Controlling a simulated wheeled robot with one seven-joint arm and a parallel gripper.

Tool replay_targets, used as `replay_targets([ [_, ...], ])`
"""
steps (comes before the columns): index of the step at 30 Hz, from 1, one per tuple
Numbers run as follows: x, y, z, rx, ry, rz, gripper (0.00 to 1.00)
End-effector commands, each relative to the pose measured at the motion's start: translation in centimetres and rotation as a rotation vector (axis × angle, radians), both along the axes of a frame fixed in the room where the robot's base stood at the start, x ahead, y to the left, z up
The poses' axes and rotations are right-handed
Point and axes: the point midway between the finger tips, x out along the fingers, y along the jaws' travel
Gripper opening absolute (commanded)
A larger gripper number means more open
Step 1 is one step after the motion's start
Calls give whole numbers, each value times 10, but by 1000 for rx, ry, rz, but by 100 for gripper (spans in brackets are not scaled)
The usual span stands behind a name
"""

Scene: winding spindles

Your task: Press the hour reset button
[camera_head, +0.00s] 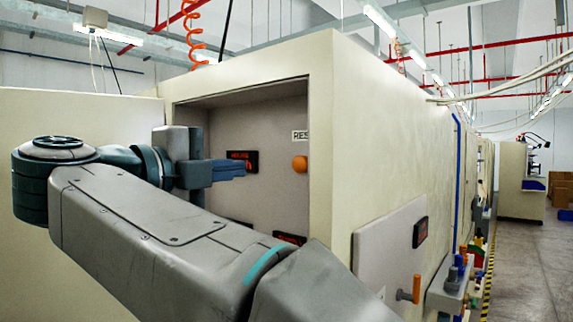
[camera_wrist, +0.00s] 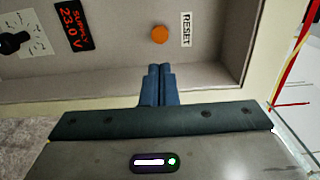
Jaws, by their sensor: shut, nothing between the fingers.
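An orange round button (camera_head: 299,163) sits on the grey back panel of a recess in the cream machine. It also shows in the wrist view (camera_wrist: 160,35), beside a white label reading RESET (camera_wrist: 186,30). In the head view that label (camera_head: 300,135) is partly cut off by the recess edge. My gripper (camera_head: 243,168) is shut and empty, its blue fingers pointing toward the panel. In the head view it is left of the button. In the wrist view the fingertips (camera_wrist: 160,68) are in line with the button and below it in the picture. They look apart from the button.
A dark display with red digits (camera_wrist: 74,25) and a black knob (camera_wrist: 12,42) are on the panel. Recess walls (camera_head: 322,160) surround it. An orange handle (camera_head: 416,289) sticks out of the machine's right side. The aisle (camera_head: 520,260) at right is open floor.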

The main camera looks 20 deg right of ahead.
Motion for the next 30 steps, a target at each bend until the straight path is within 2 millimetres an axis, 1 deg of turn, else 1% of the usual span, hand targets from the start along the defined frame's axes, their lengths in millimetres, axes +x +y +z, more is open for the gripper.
replay_targets([
  [5, 16, -25, 3, -2, 1, -5, 0],
  [12, 47, -67, 4, -1, 1, -5, 0],
  [18, 67, -94, 3, -1, 2, -3, 0],
  [24, 76, -107, 1, -1, -1, -2, 0],
  [30, 78, -108, 0, -1, -1, -1, 0],
])
